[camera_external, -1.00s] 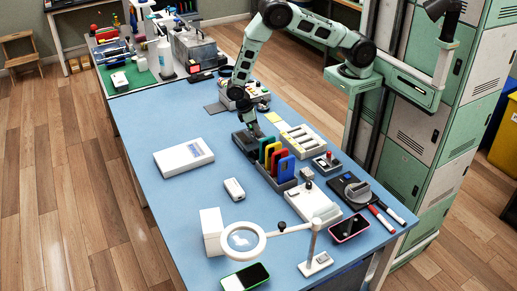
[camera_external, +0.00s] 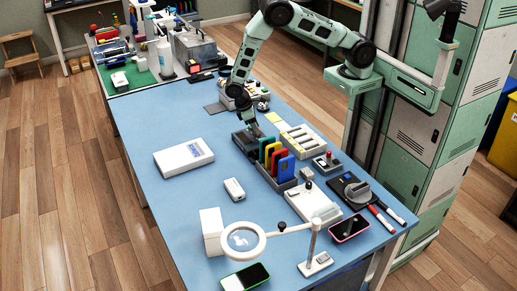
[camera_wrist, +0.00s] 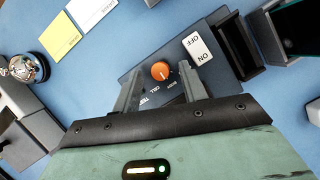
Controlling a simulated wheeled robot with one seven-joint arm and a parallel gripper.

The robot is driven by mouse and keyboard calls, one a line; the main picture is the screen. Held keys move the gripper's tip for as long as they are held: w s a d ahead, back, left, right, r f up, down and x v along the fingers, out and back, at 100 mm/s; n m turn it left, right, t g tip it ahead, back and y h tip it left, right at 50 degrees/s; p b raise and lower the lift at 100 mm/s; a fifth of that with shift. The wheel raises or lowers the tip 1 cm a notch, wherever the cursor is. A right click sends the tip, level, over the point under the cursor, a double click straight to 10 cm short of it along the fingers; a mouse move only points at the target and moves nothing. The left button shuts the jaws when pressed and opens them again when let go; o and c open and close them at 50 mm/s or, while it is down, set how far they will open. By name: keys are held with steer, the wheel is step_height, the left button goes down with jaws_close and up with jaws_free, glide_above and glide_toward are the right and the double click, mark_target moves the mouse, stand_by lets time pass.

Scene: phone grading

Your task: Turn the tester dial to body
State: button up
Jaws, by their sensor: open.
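The tester (camera_wrist: 140,75) is a dark box with an orange round dial (camera_wrist: 160,70) on its top face. White words by the dial include "CELL" and what looks like "BODY"; I cannot tell for sure which one the dial points at. A white ON/OFF rocker switch (camera_wrist: 197,50) sits to the right of the dial. My gripper (camera_wrist: 162,80) is open over the tester, one finger on either side of the dial. I see no clear contact with it. In the external view my gripper (camera_external: 253,126) is above the tester (camera_external: 243,139), partly hiding it; the dial is hidden there.
A rack of coloured phones (camera_external: 276,172) stands close to the tester. A white tray (camera_external: 298,141) and a yellow note (camera_external: 273,117) lie on the blue table beyond. A white box (camera_external: 183,158) lies to the left, with bare table around it. A magnifier (camera_external: 243,239) stands in front.

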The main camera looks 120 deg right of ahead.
steer(key=b+v, duration=0.3)
steer(key=v, duration=1.3)
steer(key=shift+r, duration=0.3)
steer(key=s+a+r+n+t, duration=0.1)
steer(key=s+a+r+n, duration=0.15)
steer(key=a, duration=0.55)
steer(key=s+a+r+n, duration=0.1)
steer(key=s+a+r, duration=0.15)
steer(key=a, duration=0.55)
steer(key=s+a+r+n+t, duration=0.1)
steer(key=s+a+n, duration=0.15)
steer(key=a, duration=0.55)
steer(key=s+a+n+t, duration=0.1)
steer(key=s+a+n, duration=0.2)
steer(key=s, duration=0.7)
steer(key=s+a+n+t+h, duration=0.1)
steer(key=s+a+n, duration=0.2)
steer(key=s+a, duration=0.3)
steer(key=s+r, duration=0.1)
steer(key=s, duration=0.2)
steer(key=shift+s+a, duration=0.35)
steer(key=shift+s, duration=0.05)
